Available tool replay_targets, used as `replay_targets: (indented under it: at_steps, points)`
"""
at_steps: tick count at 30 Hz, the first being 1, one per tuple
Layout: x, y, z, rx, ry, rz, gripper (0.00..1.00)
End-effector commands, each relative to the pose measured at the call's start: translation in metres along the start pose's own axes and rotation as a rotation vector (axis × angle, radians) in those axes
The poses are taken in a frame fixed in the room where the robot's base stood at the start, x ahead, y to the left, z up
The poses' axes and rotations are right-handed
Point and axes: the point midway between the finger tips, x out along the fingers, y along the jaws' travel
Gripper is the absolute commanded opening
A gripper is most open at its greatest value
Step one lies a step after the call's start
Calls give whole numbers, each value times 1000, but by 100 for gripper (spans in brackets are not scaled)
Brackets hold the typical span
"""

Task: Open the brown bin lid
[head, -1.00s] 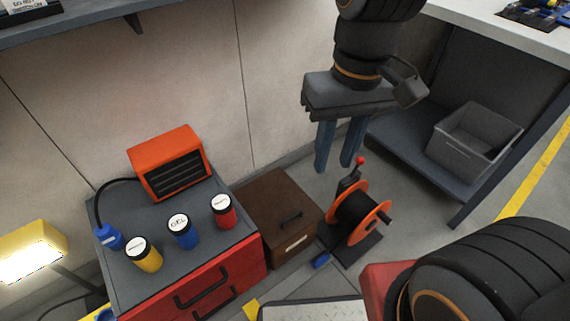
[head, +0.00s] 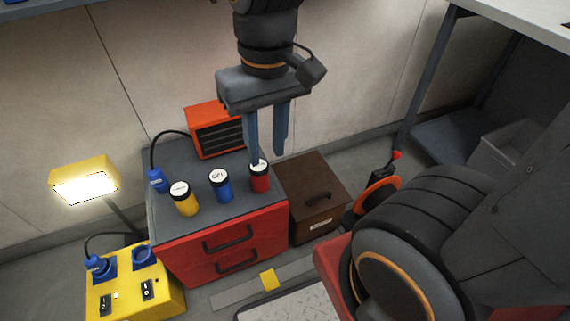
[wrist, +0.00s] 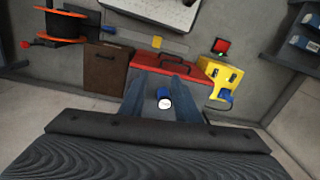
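The brown bin (head: 313,197) stands on the floor just right of the red drawer cabinet, its lid closed with a dark handle on top. It also shows in the wrist view (wrist: 106,70), left of the red cabinet. My gripper (head: 268,158) points down with its two blue-grey fingers apart and nothing between them. In the head view it appears in front of the cabinet's back right part, left of and above the bin. In the wrist view the fingers (wrist: 163,82) frame a blue canister (wrist: 164,99) on the cabinet below.
The red cabinet (head: 220,249) carries yellow (head: 184,200), blue (head: 221,187) and red (head: 260,177) canisters and an orange heater (head: 216,130). An orange cable reel (head: 376,191) stands right of the bin. A yellow power box (head: 135,291) is at lower left. A workbench (head: 520,25) is at right.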

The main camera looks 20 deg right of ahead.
Motion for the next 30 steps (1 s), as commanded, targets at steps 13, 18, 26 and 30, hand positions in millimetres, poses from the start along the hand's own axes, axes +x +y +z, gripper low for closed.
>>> replay_targets:
  at_steps: [13,18,26,30]
  points:
    - [184,145,-100,947,-85,99,29]
    - [266,209,-116,1319,-110,141,29]
    - [339,264,-118,1651,-127,182,29]
    - [353,272,-116,1700,-129,189,29]
